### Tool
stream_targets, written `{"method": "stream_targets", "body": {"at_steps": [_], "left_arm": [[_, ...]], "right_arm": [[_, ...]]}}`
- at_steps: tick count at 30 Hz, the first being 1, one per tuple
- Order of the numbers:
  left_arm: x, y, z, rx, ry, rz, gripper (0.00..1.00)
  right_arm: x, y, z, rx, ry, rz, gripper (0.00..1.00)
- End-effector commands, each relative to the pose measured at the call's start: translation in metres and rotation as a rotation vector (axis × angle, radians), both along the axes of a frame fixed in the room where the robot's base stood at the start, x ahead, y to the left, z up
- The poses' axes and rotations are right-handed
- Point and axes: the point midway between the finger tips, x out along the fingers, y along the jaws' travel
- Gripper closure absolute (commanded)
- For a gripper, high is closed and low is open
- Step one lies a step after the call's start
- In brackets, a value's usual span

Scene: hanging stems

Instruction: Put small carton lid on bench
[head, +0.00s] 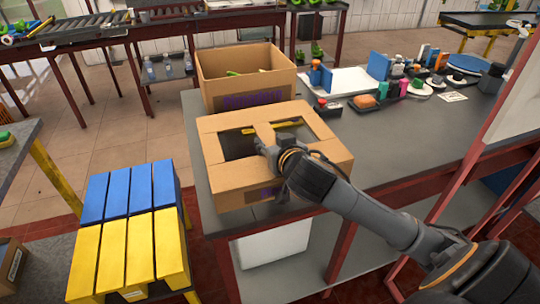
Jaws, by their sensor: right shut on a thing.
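The small carton lid (322,158) is brown cardboard, with a wide rim around dark openings and a strip across its middle. It is at the near left end of the grey bench (390,145). My right gripper (268,146) reaches in from the right and is shut on the lid's middle strip; its fingertips are partly hidden. The lid looks roughly level. I cannot tell whether its underside touches the bench or whether a carton body is beneath it. My left gripper is not in view.
An open carton (223,96) with greenish things inside stands right behind the lid. Trays, a blue board (378,66) and small items crowd the bench's far right. Yellow (120,255) and blue (130,190) blocks stand at left. Bare bench lies right of the lid.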

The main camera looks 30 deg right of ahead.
Motion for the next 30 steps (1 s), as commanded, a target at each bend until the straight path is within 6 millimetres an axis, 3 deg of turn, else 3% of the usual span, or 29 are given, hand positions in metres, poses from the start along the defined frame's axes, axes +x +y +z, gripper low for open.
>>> {"method": "stream_targets", "body": {"at_steps": [10, 20, 21, 24, 30], "left_arm": [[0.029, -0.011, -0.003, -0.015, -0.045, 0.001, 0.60], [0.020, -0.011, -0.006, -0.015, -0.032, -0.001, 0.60], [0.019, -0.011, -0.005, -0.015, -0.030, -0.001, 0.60], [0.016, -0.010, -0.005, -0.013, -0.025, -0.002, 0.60], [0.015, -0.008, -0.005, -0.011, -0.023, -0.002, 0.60]], "right_arm": [[0.000, 0.000, -0.037, -0.001, -0.002, 0.001, 1.00], [0.000, 0.000, -0.040, 0.000, -0.003, 0.001, 1.00], [0.000, 0.000, -0.040, -0.001, 0.000, 0.001, 0.50], [0.000, 0.000, -0.040, -0.001, 0.000, 0.001, 0.35], [0.000, 0.000, -0.040, -0.001, 0.000, 0.001, 0.35]]}}
